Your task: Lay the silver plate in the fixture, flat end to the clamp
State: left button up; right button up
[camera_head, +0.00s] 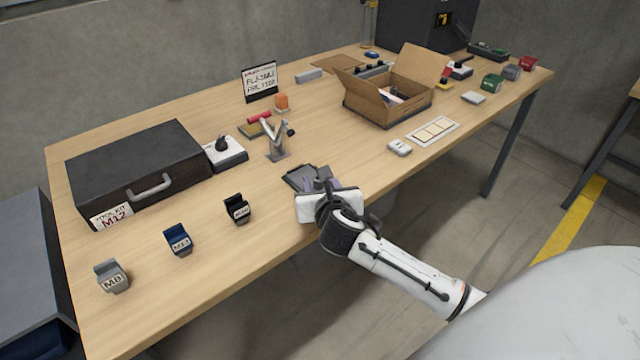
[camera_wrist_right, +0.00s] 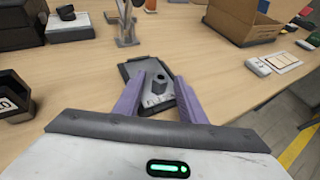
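A dark flat tray-like piece (camera_head: 299,184) lies on the table just beyond my right gripper (camera_head: 322,186). In the right wrist view, a grey plate (camera_wrist_right: 152,99) with a raised post (camera_wrist_right: 158,84) shows on this dark piece (camera_wrist_right: 128,71), between my right gripper's purple fingers (camera_wrist_right: 160,78). The fingers are apart and do not appear to touch the post. The plate's near end is hidden by the gripper, and I cannot tell which end is flat. A metal stand with a lever (camera_head: 276,143), perhaps the clamp, stands beyond. My left gripper is not in view.
A black toolkit case (camera_head: 140,165) and a white device (camera_head: 225,152) stand left. Black (camera_head: 237,209), blue (camera_head: 178,241) and grey (camera_head: 111,276) labelled holders line the front left. An open cardboard box (camera_head: 385,100) stands right. Bare tabletop lies between.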

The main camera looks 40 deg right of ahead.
jog(key=p+v, duration=0.1)
jog(key=v, duration=1.1)
